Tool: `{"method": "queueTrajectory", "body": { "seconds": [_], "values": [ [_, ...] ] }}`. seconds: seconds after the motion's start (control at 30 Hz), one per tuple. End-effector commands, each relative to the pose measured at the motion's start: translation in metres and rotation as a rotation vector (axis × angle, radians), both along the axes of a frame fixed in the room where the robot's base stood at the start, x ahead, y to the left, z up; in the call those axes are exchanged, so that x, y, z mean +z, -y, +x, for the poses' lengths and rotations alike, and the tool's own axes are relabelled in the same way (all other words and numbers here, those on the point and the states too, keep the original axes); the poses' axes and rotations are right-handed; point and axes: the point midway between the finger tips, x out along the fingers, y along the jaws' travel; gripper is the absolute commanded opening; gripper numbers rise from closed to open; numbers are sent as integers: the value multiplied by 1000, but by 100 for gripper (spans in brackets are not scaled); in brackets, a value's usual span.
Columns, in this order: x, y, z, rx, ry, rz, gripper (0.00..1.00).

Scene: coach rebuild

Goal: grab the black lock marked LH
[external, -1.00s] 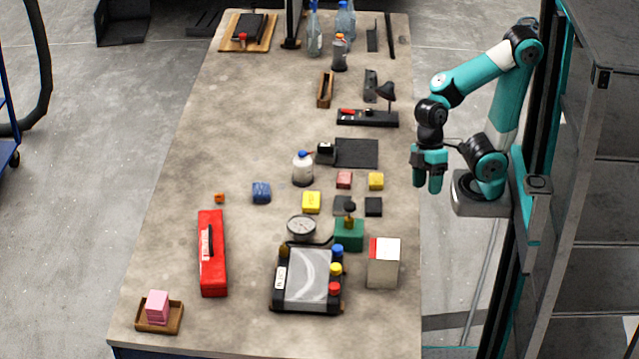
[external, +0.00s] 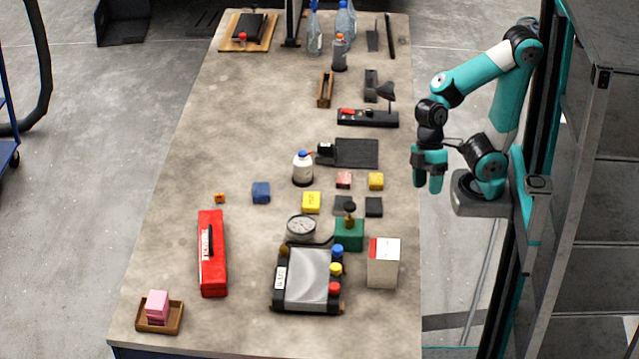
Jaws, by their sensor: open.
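My gripper (external: 428,184) hangs fingers down at the right edge of the table, above floor level and apart from everything on the table. It is open and empty. No LH marking is readable in this view. Several dark pieces could be the lock: a dark upright block (external: 371,83) beside the small black lamp-like thing, another dark piece (external: 373,40) at the far right, and a small black block (external: 374,207) near the green block. I cannot tell which is the lock.
The table (external: 240,130) has free room on its left half. Bottles (external: 314,40) stand at the back.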

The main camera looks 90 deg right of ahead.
Motion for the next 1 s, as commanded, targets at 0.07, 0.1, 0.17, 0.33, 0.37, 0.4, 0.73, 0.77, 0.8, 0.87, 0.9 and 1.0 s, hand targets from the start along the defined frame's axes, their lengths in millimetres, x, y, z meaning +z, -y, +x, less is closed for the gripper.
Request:
{"method": "queueTrajectory", "body": {
  "seconds": [0.07, 0.1, 0.17, 0.33, 0.37, 0.4, 0.73, 0.77, 0.8, 0.87, 0.9, 1.0],
  "values": [
    [0, 0, 0, 0, 0, 0, 56],
    [0, 0, 0, 0, 0, 0, 56],
    [0, 0, 0, 0, 0, 0, 70],
    [0, 0, 0, 0, 0, 0, 96],
    [0, 0, 0, 0, 0, 0, 96],
    [0, 0, 0, 0, 0, 0, 96],
    [7, 25, 67, -253, -46, -62, 96],
    [8, 36, 87, -335, -62, -81, 96],
    [9, 54, 116, -462, -88, -107, 96],
    [9, 90, 162, -678, -130, -147, 96],
    [8, 118, 190, -829, -160, -171, 96],
    [-1, 198, 246, -1211, -237, -221, 96]
  ]
}}
